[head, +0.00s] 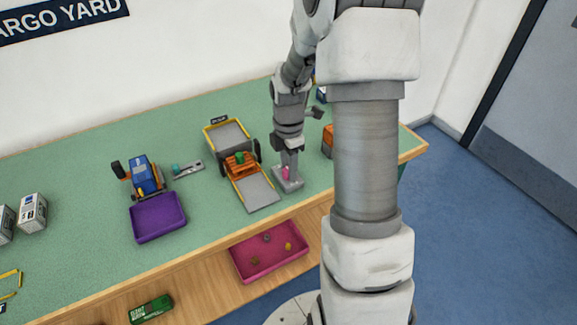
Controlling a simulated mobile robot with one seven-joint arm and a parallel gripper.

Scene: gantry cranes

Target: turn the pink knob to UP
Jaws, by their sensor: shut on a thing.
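The pink knob (286,174) sits on a small grey control plate (292,186) near the front edge of the green table. My gripper (288,168) points down over the plate and is shut on the pink knob, with the fingers covering part of it. The UP marking and the direction the knob points are too small and too covered to read.
Left of the plate stands an orange machine with a yellow-edged grey bed (255,192). Further left are a teal-knobbed grey plate (188,169), a blue machine (146,174) and a purple tray (158,217). A magenta tray (268,254) lies below the tabletop.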

